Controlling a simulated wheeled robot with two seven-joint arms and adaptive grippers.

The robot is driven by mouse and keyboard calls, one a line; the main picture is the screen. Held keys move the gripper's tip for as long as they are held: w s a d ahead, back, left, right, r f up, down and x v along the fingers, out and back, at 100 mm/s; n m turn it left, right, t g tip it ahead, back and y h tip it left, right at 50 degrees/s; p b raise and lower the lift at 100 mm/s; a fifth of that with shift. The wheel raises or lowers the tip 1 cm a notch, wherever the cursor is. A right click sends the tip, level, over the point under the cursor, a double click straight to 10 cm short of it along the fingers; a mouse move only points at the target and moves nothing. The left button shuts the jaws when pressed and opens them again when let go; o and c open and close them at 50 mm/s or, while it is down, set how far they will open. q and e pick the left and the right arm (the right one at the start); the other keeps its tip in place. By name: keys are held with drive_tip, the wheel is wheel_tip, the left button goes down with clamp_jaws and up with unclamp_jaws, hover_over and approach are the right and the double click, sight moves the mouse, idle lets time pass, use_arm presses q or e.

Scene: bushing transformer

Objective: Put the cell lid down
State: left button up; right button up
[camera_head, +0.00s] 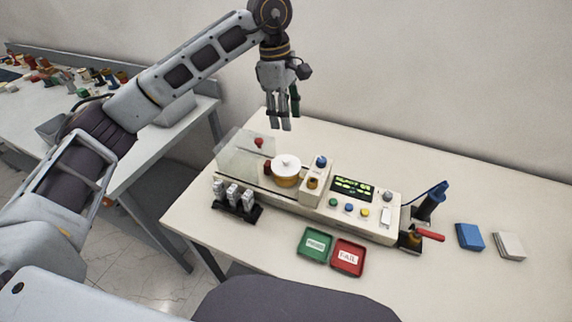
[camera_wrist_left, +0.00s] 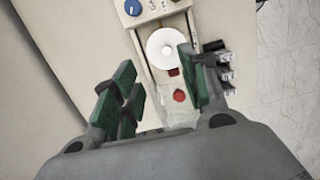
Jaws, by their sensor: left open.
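A clear lid (camera_head: 240,153) with a red knob (camera_head: 258,142) stands raised at the left end of the beige test device (camera_head: 345,219). In the left wrist view the red knob (camera_wrist_left: 179,95) shows between my fingers, and the clear lid (camera_wrist_left: 182,117) is partly hidden by the gripper body. A round white-topped part (camera_head: 286,164) sits on the device just right of the lid. My left gripper (camera_head: 284,122) is open and empty, pointing down above and behind the device, clear of the lid. My right gripper is not in view.
A black rack (camera_head: 237,208) with several grey pieces stands before the device. A green tray (camera_head: 314,246) and red tray (camera_head: 348,257) lie in front. A blue-handled tool stand (camera_head: 430,204), a blue block (camera_head: 469,236) and a white block (camera_head: 508,246) are right. The back of the table is clear.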

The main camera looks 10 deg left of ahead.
use_arm(q)
drive_tip(key=shift+s+a+m, duration=0.25)
drive_tip(key=shift+a+m, duration=0.1)
drive_tip(key=shift+m, duration=0.65)
drive_tip(key=shift+f, duration=0.15)
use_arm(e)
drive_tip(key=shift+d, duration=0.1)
use_arm(q)
hover_over(285, 159)
wheel_tip(285, 159, down, 7)
drive_tip(key=shift+w+f+p, duration=0.1)
drive_tip(key=shift+p, duration=0.35)
drive_tip(key=shift+f, duration=0.55)
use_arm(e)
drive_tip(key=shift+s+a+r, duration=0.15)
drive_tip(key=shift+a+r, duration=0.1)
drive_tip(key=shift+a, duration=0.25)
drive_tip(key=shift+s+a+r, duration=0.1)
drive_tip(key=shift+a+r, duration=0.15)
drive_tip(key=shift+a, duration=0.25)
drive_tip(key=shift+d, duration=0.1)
